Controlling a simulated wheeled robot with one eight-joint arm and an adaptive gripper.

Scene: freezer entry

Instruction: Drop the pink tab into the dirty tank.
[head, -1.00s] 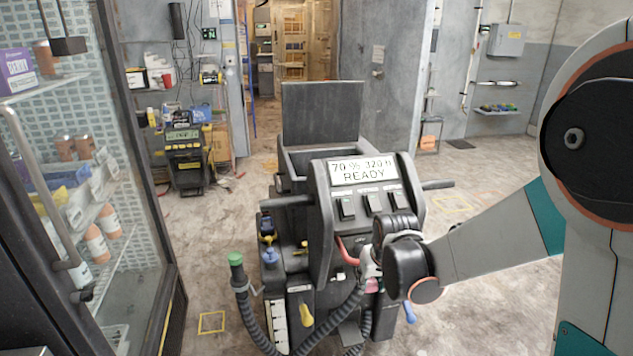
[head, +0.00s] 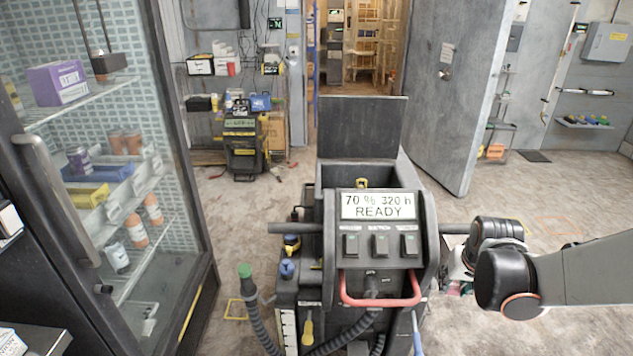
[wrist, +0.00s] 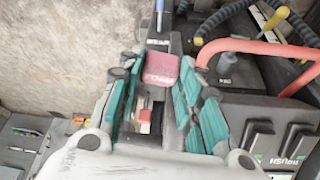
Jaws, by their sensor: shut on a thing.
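The pink tab (wrist: 162,68) is a small reddish-pink block with worn lettering, held between the green-padded fingers of my gripper (wrist: 156,85) in the wrist view. In the head view my gripper (head: 456,268) is at the right side of the floor-cleaning machine (head: 380,250), beside its console, and is partly hidden by my own arm. The open tank (head: 333,178) at the machine's top has its dark lid (head: 360,127) raised upright behind it. It appears to be the dirty tank, but I can read no label on it. Its inside is mostly hidden by the console.
The console display (head: 378,205) reads 70 %, 320 h, READY. A red handle (head: 382,301) sticks out below it, and black side handles reach out both ways. A glass-door cabinet (head: 150,150) stands at left.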

